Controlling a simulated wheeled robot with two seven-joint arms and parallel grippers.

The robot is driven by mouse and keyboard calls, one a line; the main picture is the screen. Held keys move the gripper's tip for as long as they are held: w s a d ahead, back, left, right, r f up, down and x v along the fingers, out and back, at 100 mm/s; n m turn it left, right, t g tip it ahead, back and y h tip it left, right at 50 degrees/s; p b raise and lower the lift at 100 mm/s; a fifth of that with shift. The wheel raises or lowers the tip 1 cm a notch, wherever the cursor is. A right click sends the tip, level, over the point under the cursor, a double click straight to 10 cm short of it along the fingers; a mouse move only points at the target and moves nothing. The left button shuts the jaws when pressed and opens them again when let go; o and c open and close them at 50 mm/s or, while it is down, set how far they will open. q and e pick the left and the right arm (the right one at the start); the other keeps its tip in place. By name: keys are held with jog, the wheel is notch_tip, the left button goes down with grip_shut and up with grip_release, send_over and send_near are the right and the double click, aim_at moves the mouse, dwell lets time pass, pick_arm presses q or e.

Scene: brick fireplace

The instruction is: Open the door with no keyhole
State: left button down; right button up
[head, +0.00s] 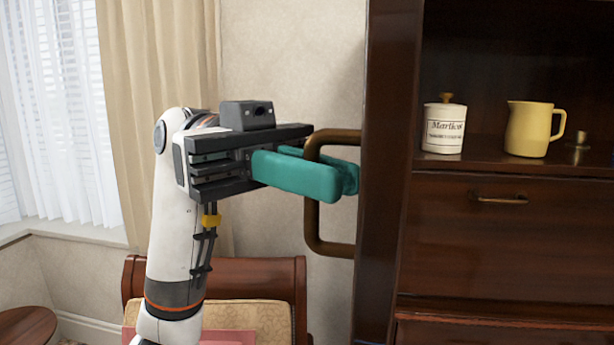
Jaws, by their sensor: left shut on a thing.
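A dark wood door (388,120) shows nearly edge-on at the left of the cabinet (500,225), and the shelf beside it is open to view. A bronze loop handle (311,225) sticks out to the left from the door. My left gripper (346,178), with teal fingers, reaches through the handle's loop and is shut on its upright bar. The fingertips are close to the door's face. No keyhole shows on the part of the door in view. My right gripper is out of view.
A white lidded jar (444,128) and a yellow pitcher (534,129) stand on the shelf. Below is a drawer with a small brass pull (499,199). Curtains (160,70) and a window are at left.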

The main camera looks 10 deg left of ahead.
pick_arm(q)
jog(key=shift+r, duration=0.15)
jog(key=c, duration=1.8)
grip_release()
jog(key=shift+d, duration=0.1)
jog(key=shift+c, duration=0.2)
jog(key=b+v, duration=0.2)
jog(key=v, duration=1)
